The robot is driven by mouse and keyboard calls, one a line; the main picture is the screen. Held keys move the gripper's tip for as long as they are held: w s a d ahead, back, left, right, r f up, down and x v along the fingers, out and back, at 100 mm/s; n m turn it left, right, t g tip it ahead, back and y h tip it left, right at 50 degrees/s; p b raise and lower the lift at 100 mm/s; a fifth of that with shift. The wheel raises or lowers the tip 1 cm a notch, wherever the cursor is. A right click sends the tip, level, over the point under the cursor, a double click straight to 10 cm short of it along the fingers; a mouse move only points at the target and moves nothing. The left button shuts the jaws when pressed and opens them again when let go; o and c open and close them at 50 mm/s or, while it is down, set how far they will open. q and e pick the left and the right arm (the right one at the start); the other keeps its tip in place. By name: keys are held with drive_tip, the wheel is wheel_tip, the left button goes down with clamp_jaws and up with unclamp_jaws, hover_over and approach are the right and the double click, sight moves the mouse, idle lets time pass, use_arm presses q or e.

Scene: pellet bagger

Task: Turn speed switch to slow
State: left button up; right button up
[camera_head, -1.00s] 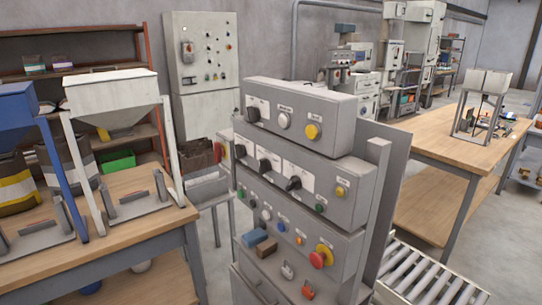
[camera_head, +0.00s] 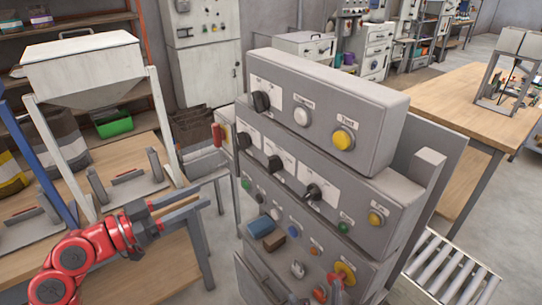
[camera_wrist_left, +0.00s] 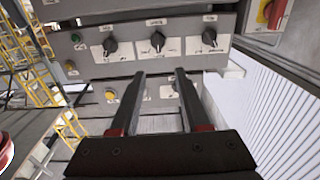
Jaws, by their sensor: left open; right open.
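The grey control panel (camera_head: 330,120) stands in the middle of the head view, with stepped rows of controls. Its middle row has three black rotary knobs on white label plates: left knob (camera_head: 240,141), centre knob (camera_head: 275,163) and right knob (camera_head: 313,192). The top row has one black knob (camera_head: 261,101). The labels are too small to read, so I cannot tell which knob is speed. My left gripper (camera_head: 191,205) is open and empty, left of the panel and apart from it. In the left wrist view its fingers (camera_wrist_left: 160,76) point at the panel, which appears upside down.
A red switch (camera_head: 217,135) is on the panel's left side. A wooden bench with a white hopper (camera_head: 82,68) stands left. A roller conveyor (camera_head: 440,270) lies right.

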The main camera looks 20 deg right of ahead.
sight(268, 165)
use_arm(q)
drive_tip(key=p+x, duration=0.1)
drive_tip(key=x, duration=0.4)
drive_tip(key=p+x, duration=0.2)
drive_tip(key=x, duration=0.4)
drive_tip(key=p+x, duration=0.2)
drive_tip(key=x, duration=0.4)
drive_tip(key=shift+s+d+r, duration=0.1)
drive_tip(key=shift+s+d, duration=0.1)
clamp_jaws()
